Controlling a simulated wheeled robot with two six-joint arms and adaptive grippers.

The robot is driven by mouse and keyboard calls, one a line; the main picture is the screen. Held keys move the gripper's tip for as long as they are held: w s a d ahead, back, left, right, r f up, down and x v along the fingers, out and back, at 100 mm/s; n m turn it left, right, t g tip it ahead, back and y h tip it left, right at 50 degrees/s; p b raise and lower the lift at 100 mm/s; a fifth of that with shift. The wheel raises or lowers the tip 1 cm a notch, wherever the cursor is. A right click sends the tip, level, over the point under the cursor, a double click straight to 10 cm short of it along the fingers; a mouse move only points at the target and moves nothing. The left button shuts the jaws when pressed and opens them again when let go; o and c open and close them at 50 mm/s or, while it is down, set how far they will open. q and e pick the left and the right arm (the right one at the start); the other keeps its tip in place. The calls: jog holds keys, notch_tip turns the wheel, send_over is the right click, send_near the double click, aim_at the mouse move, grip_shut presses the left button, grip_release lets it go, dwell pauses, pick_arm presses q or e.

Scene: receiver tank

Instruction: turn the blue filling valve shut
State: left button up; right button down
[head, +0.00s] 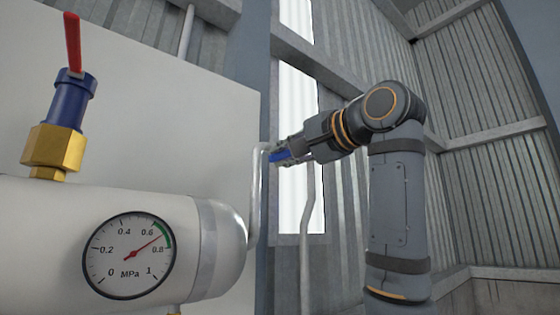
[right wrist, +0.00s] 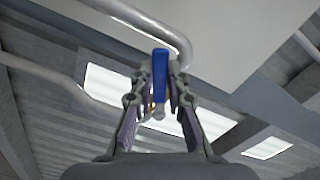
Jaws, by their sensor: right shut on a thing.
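The blue filling valve's lever (head: 279,156) shows at the top bend of a thin pipe beside the tank's right end. In the right wrist view the blue lever (right wrist: 160,66) stands between the two fingers, with a little brass colour and a grey rounded part below it. My right gripper (head: 287,154) reaches in from the right and is shut on this lever. The fingers hide much of the valve body. My left gripper is in neither view.
The white tank (head: 60,215) fills the lower left. Its gauge (head: 129,254) has a red needle near 0.7 MPa. A blue and brass valve (head: 68,102) with a red lever stands on top. A pale panel (head: 190,110) stands behind. The pipe (head: 254,195) rises close by.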

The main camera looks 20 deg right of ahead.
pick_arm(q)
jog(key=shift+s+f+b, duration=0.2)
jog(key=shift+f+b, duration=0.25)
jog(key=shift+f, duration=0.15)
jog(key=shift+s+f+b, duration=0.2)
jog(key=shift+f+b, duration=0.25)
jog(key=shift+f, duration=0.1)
pick_arm(e)
jog(key=w+d+f+n, duration=0.1)
jog(key=d+f+n, duration=0.2)
jog(key=n, duration=0.9)
jog(key=shift+w+d+n, duration=0.4)
jog(key=shift+d, duration=0.85)
jog(key=c, duration=1.3)
grip_release()
jog(key=shift+f, duration=0.1)
jog(key=shift+w, duration=0.1)
jog(key=shift+f, duration=0.1)
